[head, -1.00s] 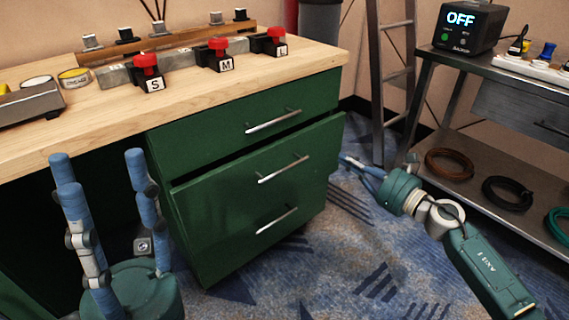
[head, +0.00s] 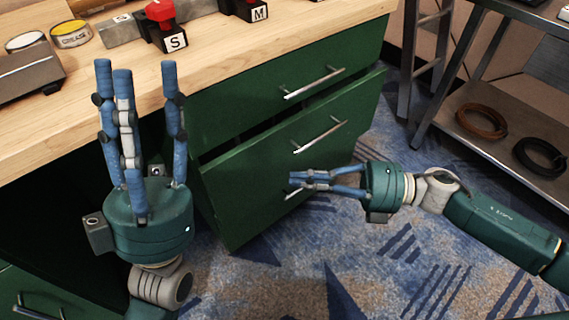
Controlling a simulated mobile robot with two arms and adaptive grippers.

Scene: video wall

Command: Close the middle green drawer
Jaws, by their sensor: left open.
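The middle green drawer (head: 262,160) is pulled out. A dark gap shows above its front, below the top drawer. Its silver bar handle (head: 320,135) is clear of both grippers. My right gripper (head: 296,180) points left, low in front of the drawer stack, overlapping the bottom handle (head: 291,192) in the picture. I cannot tell if it touches anything or how far its fingers are apart. My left gripper (head: 138,72) is open and empty, fingers up, left of the drawers in front of the bench edge.
The top green drawer (head: 240,105) looks shut. The wooden benchtop (head: 210,70) holds red-topped switches marked S (head: 168,25) and M (head: 243,8). A metal shelf cart (head: 500,140) with cable coils and a ladder (head: 420,50) stand at right. Patterned carpet is open below.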

